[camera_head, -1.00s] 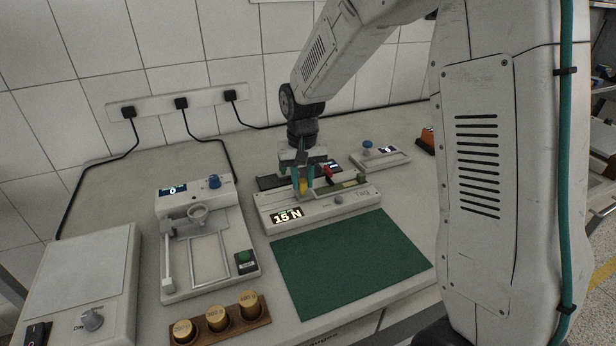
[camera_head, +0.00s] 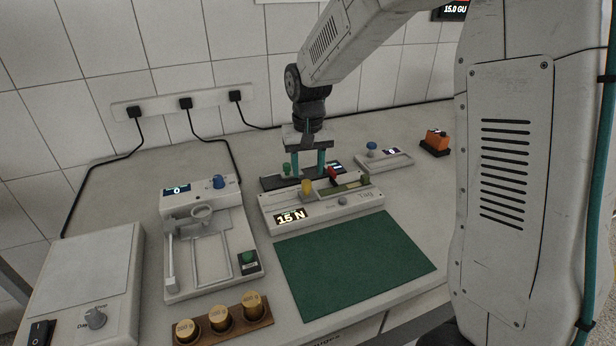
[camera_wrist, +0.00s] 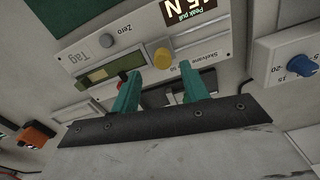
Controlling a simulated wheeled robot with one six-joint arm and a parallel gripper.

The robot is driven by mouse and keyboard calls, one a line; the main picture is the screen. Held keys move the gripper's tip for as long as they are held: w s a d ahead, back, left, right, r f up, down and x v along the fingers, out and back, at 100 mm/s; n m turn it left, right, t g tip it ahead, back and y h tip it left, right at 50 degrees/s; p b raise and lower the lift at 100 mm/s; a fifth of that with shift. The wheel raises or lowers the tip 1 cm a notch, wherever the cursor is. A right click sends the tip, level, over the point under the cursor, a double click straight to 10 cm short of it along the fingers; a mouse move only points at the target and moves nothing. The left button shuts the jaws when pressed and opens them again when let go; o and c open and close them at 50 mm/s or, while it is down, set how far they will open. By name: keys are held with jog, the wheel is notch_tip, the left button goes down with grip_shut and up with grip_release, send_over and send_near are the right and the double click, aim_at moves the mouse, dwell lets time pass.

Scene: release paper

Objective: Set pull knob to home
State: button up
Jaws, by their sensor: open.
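The pull tester (camera_head: 318,205) is a pale, long device whose display (camera_head: 290,217) reads 15 N; in the wrist view its display (camera_wrist: 190,12) is labelled "Peak pull". A yellow knob (camera_head: 307,187) stands on it near the display, and it also shows in the wrist view (camera_wrist: 162,58). A red piece (camera_head: 332,174) sits to its right. Which knob is the pull knob is not labelled. My gripper (camera_head: 309,168) is open and empty, its teal fingers apart, above and behind the yellow knob. In the wrist view my gripper (camera_wrist: 162,92) appears clear of the yellow knob.
A blue-knobbed device (camera_head: 386,158) stands at right, another stand (camera_head: 212,245) at left. A green mat (camera_head: 355,265) lies clear in front. Brass weights (camera_head: 220,318) sit front left.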

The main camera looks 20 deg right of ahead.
aim_at(308, 181)
jog(key=shift+r, duration=1.85)
jog(key=s+d+r, duration=0.1)
jog(key=s+r, duration=0.1)
jog(key=s, duration=0.8)
jog(key=s+r+n+t, duration=0.1)
jog(key=s+r, duration=0.2)
jog(key=s, duration=0.8)
jog(key=s+d+r, duration=0.1)
jog(key=s+r, duration=0.1)
jog(key=s, duration=0.8)
jog(key=shift+s+d+r+n, duration=0.3)
jog(key=shift+s+r+n, duration=0.1)
